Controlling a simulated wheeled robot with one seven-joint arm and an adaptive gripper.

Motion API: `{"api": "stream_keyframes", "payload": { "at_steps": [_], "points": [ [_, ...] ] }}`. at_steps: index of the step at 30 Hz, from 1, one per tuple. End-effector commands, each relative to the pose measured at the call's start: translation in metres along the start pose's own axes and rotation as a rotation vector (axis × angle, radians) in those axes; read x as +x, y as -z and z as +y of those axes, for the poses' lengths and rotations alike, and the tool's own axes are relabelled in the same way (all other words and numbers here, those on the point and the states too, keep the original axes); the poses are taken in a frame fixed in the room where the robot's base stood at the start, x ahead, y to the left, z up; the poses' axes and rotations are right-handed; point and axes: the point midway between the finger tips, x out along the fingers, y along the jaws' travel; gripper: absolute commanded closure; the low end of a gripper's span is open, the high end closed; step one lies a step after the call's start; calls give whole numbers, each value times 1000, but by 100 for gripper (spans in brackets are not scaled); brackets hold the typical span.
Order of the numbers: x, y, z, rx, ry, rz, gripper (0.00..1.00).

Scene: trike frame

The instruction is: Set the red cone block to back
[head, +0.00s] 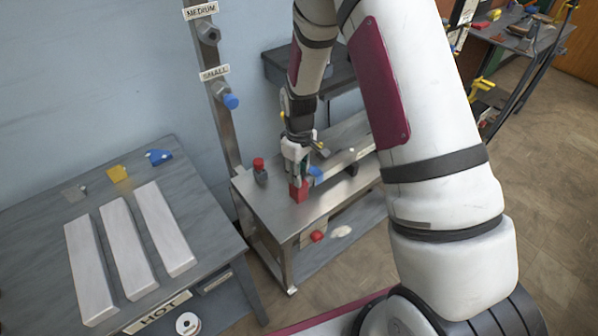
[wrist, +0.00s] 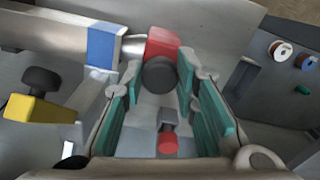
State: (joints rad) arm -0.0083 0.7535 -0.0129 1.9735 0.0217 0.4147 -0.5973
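A red block (wrist: 163,42) with a dark round knob (wrist: 159,75) on its near side shows at the top middle of the wrist view. It sits at the end of a pale bar. I take it as the red cone block, though its cone shape is not clear. In the head view, the red block (head: 298,191) is at the metal bench's front edge, just below my gripper (head: 296,168). In the wrist view, my gripper (wrist: 159,74) is open. Its teal-padded fingers stand on either side of the knob, with visible gaps.
A blue block (wrist: 101,45) is beside the red block on the bar. A yellow block (wrist: 40,108) with a dark knob is at left. A red-topped grey piece (head: 259,170) stands on the metal bench (head: 270,205). Another table (head: 210,220) holds three pale bars.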

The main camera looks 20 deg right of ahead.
Motion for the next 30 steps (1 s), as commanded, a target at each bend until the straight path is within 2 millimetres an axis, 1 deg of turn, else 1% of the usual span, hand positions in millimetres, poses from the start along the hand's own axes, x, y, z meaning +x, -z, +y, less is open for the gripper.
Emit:
{"api": "stream_keyframes", "payload": {
  "at_steps": [7, 15, 23, 24, 25, 26, 30],
  "points": [
    [0, 1, -3, -1, 0, 0, 100],
    [0, 10, -36, -3, 1, 0, 100],
    [0, 10, -39, -2, 3, 0, 100],
    [0, 10, -39, -2, 4, 0, 64],
    [0, 10, -39, -2, 4, 0, 57],
    [0, 10, -39, -2, 4, 0, 53],
    [0, 10, -38, -1, 2, 0, 53]
  ]
}}
